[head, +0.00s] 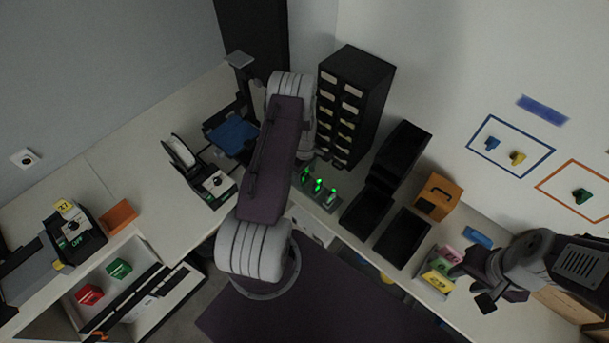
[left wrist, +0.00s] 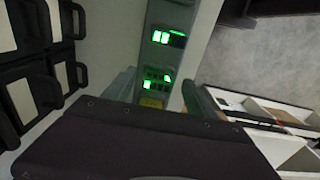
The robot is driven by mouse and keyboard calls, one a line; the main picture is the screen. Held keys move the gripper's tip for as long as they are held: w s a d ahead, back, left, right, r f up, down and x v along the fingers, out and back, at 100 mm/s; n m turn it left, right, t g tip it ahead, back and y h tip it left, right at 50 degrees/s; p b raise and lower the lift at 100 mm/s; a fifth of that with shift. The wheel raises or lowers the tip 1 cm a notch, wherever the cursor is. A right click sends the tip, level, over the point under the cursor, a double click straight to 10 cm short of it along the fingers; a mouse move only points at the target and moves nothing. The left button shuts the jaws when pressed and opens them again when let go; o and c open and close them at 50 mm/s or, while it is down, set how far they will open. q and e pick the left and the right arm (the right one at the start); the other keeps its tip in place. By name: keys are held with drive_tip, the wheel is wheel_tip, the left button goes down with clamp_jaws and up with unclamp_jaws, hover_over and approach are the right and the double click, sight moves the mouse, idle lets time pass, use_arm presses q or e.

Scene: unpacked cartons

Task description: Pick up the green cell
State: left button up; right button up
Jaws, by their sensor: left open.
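A grey dock (head: 312,194) with several green-lit cells (head: 318,186) stands on the bench, just right of my left arm in the head view. The dock (left wrist: 158,55) and its lit cells (left wrist: 158,84) also show in the left wrist view. My left gripper (left wrist: 162,94) is open, with its fingers apart either side of the dock's line and nothing held. In the head view my left arm hides that gripper. A green block (head: 118,268) lies in the open drawer at the left. My right gripper (head: 473,287) appears open, beside the small coloured boxes.
A black drawer cabinet (head: 355,95) stands behind the dock. Black trays (head: 402,238) and an orange box (head: 437,195) lie to its right. A label device (head: 74,226) and a red block (head: 88,294) are at the left. The left bench has clear room.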

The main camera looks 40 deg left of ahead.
use_arm(q)
drive_tip(key=shift+w+a+f, duration=0.1)
drive_tip(key=shift+w+f, duration=0.05)
drive_tip(key=shift+f, duration=0.25)
drive_tip(key=shift+w+a+f, duration=0.2)
drive_tip(key=shift+s+d+r, duration=0.15)
drive_tip(key=shift+s+r, duration=0.05)
clamp_jaws()
use_arm(e)
drive_tip(key=shift+w+a, duration=0.2)
use_arm(q)
drive_tip(key=shift+w, duration=0.1)
use_arm(e)
drive_tip(key=shift+w, duration=0.1)
